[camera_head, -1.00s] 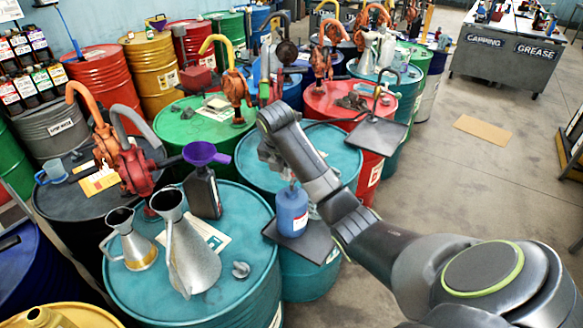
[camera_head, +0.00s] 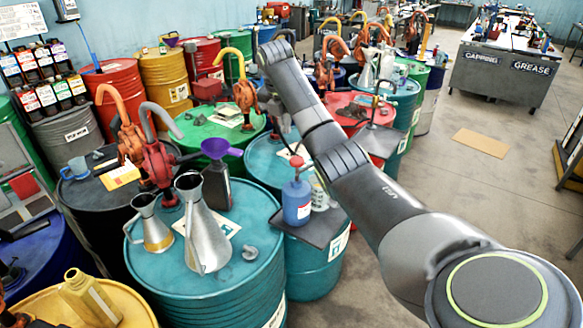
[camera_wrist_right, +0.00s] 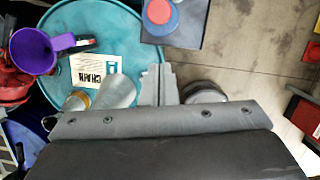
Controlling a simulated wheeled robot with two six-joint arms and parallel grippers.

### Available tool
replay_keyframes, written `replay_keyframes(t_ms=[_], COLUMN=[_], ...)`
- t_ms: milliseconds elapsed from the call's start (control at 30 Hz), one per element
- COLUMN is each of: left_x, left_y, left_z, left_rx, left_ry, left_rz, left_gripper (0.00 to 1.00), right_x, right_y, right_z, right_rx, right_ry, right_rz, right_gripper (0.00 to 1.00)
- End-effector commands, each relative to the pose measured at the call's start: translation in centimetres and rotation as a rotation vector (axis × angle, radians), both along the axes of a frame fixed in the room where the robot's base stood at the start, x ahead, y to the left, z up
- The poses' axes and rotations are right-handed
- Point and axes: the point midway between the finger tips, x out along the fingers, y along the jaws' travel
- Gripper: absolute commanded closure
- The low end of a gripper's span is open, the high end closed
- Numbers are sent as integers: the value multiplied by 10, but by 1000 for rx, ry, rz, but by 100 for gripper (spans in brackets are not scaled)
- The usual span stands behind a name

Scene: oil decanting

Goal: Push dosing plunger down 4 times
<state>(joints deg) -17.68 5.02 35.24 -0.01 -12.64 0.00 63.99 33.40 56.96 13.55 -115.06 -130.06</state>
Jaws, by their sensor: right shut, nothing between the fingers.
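A blue dosing bottle (camera_head: 297,205) stands upright on a dark tray (camera_head: 328,230) over a teal drum. Its red plunger head (camera_head: 297,161) stands above the bottle neck on a short stem. In the right wrist view the red plunger head (camera_wrist_right: 159,11) shows from above at the top edge. My right gripper (camera_wrist_right: 158,70) is shut and empty, with its fingers pointing toward the bottle. In the head view it is mostly hidden by my arm, above the plunger and apart from it. My left gripper is not in view.
A metal jug (camera_head: 204,235), a smaller jug (camera_head: 151,230), a black bottle (camera_head: 216,185) and a purple funnel (camera_head: 217,148) stand on the teal drum (camera_head: 245,285) to the left. Drums with pumps crowd behind.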

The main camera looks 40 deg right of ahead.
Motion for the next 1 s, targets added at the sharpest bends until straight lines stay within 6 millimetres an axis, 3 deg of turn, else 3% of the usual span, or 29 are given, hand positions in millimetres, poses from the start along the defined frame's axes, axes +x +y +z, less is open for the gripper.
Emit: replay_keyframes(t_ms=[233, 1000], left_x=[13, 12], left_y=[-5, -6], left_z=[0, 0], left_rx=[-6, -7], left_ry=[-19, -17], left_rz=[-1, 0], left_gripper=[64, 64], right_x=[3, 4], right_y=[-7, -7], right_z=[19, 19], right_rx=[0, 0], right_ry=[1, 0], right_rz=[-8, -7], right_gripper=[100, 100])
